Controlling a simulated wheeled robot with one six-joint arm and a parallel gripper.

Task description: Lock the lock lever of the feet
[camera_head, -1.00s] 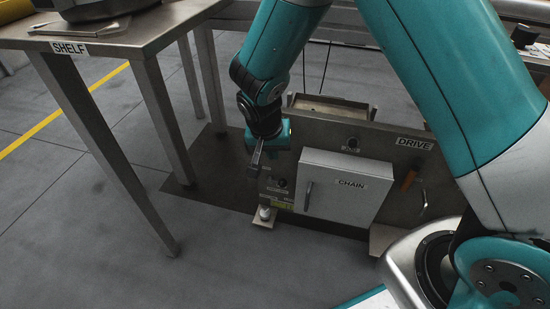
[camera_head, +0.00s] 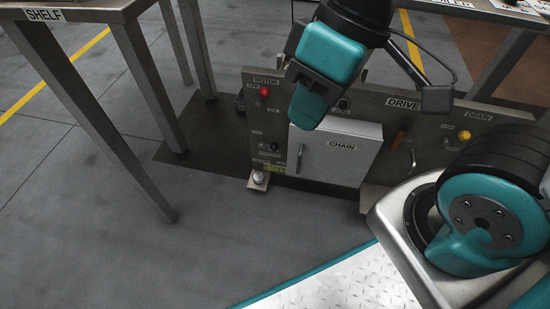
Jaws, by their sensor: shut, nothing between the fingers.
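The grey machine panel (camera_head: 370,104) stands on the floor ahead. A foot (camera_head: 259,178) with a pale round top sits on a small plate at its lower left. My gripper (camera_head: 310,100) is shut and empty, raised in front of the panel's upper part, nearer the camera. Its fingertips are not clearly distinguishable.
The white CHAIN box (camera_head: 338,158) has a handle (camera_head: 300,158). A red button (camera_head: 264,92) is at upper left. The SHELF table (camera_head: 75,12) and its legs bound the left. Floor in front is clear.

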